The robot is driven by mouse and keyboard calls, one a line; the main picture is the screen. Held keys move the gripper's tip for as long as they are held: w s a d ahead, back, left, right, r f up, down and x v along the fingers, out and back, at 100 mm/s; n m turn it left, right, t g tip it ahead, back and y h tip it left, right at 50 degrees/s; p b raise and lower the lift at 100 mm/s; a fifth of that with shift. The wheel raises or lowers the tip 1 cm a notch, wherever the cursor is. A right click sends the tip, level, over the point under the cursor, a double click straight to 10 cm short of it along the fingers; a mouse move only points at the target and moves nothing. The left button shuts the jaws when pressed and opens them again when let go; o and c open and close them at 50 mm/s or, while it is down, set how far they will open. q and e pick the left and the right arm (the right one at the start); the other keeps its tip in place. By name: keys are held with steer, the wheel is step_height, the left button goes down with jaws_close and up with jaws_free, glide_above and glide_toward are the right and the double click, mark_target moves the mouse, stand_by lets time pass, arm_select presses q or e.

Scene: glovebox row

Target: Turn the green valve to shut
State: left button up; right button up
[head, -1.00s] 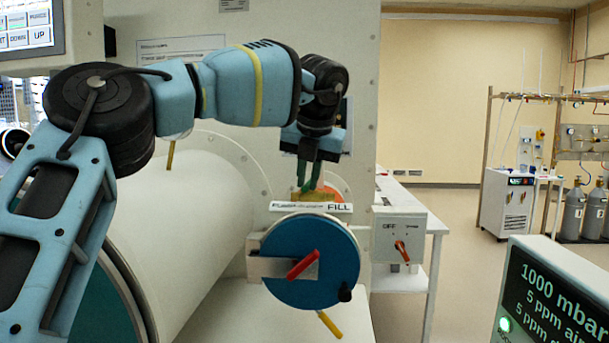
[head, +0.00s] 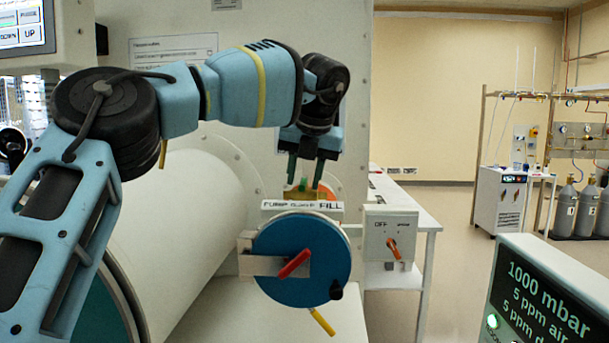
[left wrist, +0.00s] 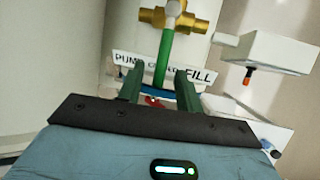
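The green valve handle (left wrist: 165,62) is a straight bar on a brass valve body (left wrist: 188,22) in the left wrist view. It crosses the middle of the label plate, over the partly hidden word between PUMP and FILL. In the head view the brass body (head: 298,194) shows just above the label plate (head: 303,206). My left gripper (left wrist: 158,78) is open, its two dark green fingers apart with the handle's lower part between them in the picture; I cannot tell whether they touch it. The left gripper (head: 306,180) points down at the valve in the head view. My right gripper is not in view.
A blue disc (head: 318,255) with a red handle (head: 294,264) sits below the plate. A switch box (head: 376,226) with an orange knob is to its right. A large white cylinder (head: 190,215) lies left, and a pressure display (head: 550,290) stands front right.

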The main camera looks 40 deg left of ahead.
arm_select(q)
steer(key=shift+d+r, duration=0.2)
steer(key=shift+r, duration=0.2)
steer(key=p+v, duration=0.1)
steer(key=v, duration=0.6)
steer(key=shift+p, duration=0.35)
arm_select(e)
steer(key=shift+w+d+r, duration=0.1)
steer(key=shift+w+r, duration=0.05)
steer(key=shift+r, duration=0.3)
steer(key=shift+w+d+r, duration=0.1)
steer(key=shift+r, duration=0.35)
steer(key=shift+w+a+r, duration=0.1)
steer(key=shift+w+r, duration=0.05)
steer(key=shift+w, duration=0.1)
arm_select(q)
steer(key=shift+f, duration=0.1)
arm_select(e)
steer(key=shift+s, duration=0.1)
